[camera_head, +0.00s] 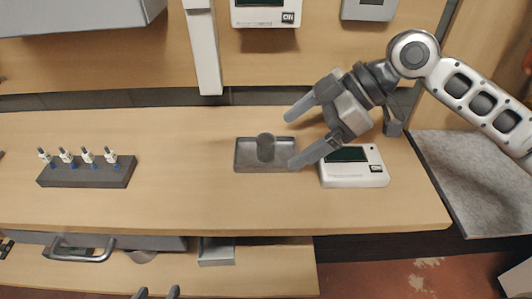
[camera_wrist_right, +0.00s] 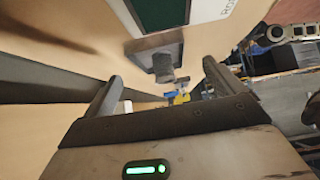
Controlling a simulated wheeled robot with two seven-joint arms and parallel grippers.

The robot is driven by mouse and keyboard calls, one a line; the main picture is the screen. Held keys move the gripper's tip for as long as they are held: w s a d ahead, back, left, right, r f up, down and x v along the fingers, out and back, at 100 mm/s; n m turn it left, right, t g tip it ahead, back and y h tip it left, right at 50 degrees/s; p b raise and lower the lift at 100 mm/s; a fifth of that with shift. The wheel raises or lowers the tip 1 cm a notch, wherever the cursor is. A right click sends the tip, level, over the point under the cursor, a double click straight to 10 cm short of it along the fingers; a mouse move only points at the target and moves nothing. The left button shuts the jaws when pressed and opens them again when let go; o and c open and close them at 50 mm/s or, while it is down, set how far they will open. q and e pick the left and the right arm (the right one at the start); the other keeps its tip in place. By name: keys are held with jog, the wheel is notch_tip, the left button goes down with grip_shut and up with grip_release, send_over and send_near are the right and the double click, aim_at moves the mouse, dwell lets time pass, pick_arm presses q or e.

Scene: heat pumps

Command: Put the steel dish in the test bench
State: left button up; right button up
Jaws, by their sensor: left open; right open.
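A shallow grey square metal dish (camera_head: 243,161) lies on the wooden worktop, with an upright grey cylinder (camera_head: 265,147) at its middle. Both also show small between the fingers in the right wrist view. My right gripper (camera_head: 292,139) is open and empty, its fingers pointing left just to the right of the dish, apart from it. A white device with a dark green screen (camera_head: 353,174) stands right of the dish, partly hidden by my right gripper; I cannot tell whether it is the test bench. My left gripper (camera_head: 157,293) is open at the bottom edge, only its fingertips showing.
A dark rack (camera_head: 87,176) with several white-and-blue fittings stands at the left of the worktop. A white post (camera_head: 204,50) rises behind the worktop. A lower shelf (camera_head: 270,272) lies in front. The worktop between rack and dish is clear.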

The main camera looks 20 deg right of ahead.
aim_at(277, 156)
jog(key=x, duration=0.5)
jog(key=shift+w+a+r, duration=0.1)
jog(key=shift+w+r, duration=0.05)
jog(key=shift+r, duration=0.1)
jog(key=c, duration=1.2)
jog(key=shift+c, duration=0.5)
jog(key=shift+r, duration=0.2)
